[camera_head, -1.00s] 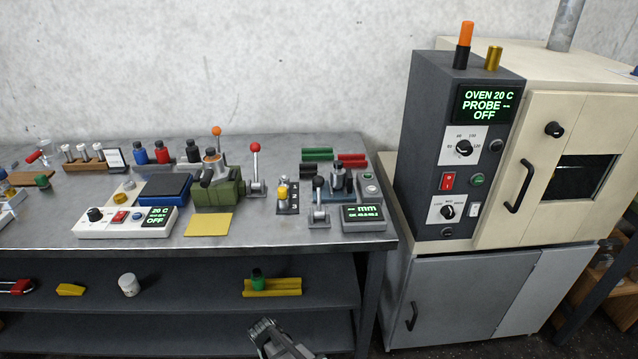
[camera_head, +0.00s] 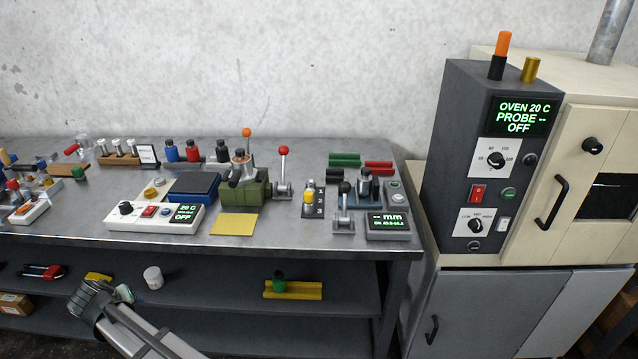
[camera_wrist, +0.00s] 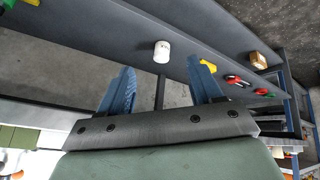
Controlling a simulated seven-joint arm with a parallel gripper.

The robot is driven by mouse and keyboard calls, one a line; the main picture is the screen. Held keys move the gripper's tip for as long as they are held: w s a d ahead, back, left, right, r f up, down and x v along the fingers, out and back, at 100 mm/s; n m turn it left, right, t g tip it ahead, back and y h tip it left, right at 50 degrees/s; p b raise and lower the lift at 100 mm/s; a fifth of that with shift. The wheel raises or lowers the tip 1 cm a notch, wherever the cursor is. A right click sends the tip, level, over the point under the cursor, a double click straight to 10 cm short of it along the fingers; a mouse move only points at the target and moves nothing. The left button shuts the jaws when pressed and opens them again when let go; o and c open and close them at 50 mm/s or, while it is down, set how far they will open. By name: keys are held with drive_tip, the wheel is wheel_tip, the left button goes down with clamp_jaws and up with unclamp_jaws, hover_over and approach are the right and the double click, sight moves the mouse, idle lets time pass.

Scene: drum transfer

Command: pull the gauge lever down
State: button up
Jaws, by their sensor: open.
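The gauge block with the "mm" display (camera_head: 388,225) stands near the front right of the bench. Just left of it is a lever with a black knob (camera_head: 344,190) on a grey base, standing upright; it looks like the gauge lever. My gripper (camera_head: 98,292) is at the lower left of the head view, in front of the lower shelf, well left of and below the lever. In the wrist view its two blue fingers (camera_wrist: 163,88) are spread apart with nothing between them. The lever is not seen in the wrist view.
A yellow-knobbed lever (camera_head: 307,197), a red-ball lever (camera_head: 283,165) and a green press (camera_head: 245,190) stand close left of the black-knobbed lever. The oven (camera_head: 485,160) rises at the right.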

drive_tip(key=w+r+m, duration=0.2)
drive_tip(key=w+r, duration=0.5)
drive_tip(key=r, duration=0.5)
drive_tip(key=w+d+r+m+g+h, duration=0.1)
drive_tip(key=w+d+r+m, duration=0.1)
drive_tip(key=w+d+r, duration=0.35)
drive_tip(key=w+d+r+m+h, duration=0.1)
drive_tip(key=w+d+r, duration=0.1)
drive_tip(key=w+d, duration=0.6)
drive_tip(key=m+g, duration=0.5)
drive_tip(key=m, duration=0.1)
approach(346, 182)
drive_tip(key=shift+y, duration=0.4)
wheel_tip(346, 182, down, 10)
drive_tip(key=shift+w+a+f, duration=0.1)
drive_tip(key=shift+w, duration=0.05)
drive_tip(key=shift+c, duration=0.2)
clamp_jaws()
